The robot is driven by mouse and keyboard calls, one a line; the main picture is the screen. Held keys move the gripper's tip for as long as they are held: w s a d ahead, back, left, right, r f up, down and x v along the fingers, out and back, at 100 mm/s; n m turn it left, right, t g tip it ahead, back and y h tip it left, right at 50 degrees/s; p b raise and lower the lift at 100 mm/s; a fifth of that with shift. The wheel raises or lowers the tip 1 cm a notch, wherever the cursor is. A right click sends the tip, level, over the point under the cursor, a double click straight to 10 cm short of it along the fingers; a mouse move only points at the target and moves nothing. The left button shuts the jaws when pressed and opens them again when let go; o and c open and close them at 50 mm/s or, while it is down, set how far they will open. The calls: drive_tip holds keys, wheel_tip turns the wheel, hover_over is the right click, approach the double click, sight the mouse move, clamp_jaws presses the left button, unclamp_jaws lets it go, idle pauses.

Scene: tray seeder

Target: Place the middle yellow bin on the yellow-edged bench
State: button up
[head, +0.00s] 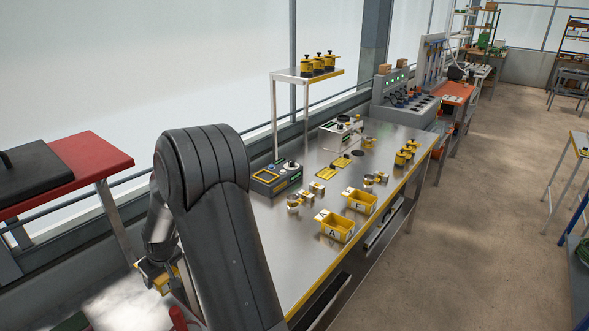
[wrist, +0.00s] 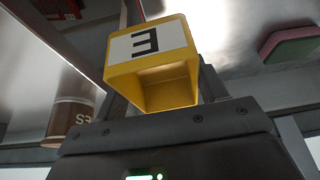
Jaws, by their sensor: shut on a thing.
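A yellow bin (wrist: 152,75) with a white label bearing a dark letter that looks like an upside-down E is held in my gripper (wrist: 163,85) in the wrist view. Its open side faces the camera, and it looks empty. In the head view the held bin (head: 166,281) shows partly behind my arm at lower left, with my gripper (head: 156,270) partly hidden. The yellow-edged bench (head: 300,255) is right of my arm. Two yellow bins stand apart near its front edge: one marked A (head: 337,229), and another (head: 360,201) behind it with an unclear letter.
Small metal cups (head: 293,203), a grey control box (head: 277,179) and yellow-black pieces (head: 404,156) stand on the bench. A raised shelf (head: 290,73) is at its back. A red-topped table (head: 90,160) is at left. The bench's near surface is clear.

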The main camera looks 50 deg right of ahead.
drive_tip(key=s+d+r, duration=0.2)
drive_tip(key=s+d, duration=0.1)
drive_tip(key=d, duration=0.8)
drive_tip(key=s+d+r, duration=0.2)
drive_tip(key=d+r, duration=0.1)
drive_tip(key=d, duration=0.8)
drive_tip(key=s+d+r, duration=0.2)
drive_tip(key=s+d, duration=0.1)
drive_tip(key=d, duration=0.8)
drive_tip(key=s+d+r, duration=0.3)
drive_tip(key=s+d, duration=2.4)
drive_tip(key=s, duration=0.3)
drive_tip(key=shift+m, duration=0.4)
drive_tip(key=w+f, duration=0.2)
drive_tip(key=w, duration=0.1)
drive_tip(key=w+f, duration=0.2)
drive_tip(key=w, duration=0.2)
drive_tip(key=w+f, duration=0.3)
drive_tip(key=shift+w+d, duration=0.35)
drive_tip(key=shift+d, duration=0.05)
drive_tip(key=shift+f, duration=1.9)
drive_tip(key=shift+f, duration=0.1)
drive_tip(key=o, duration=0.8)
drive_tip(key=shift+c, duration=0.2)
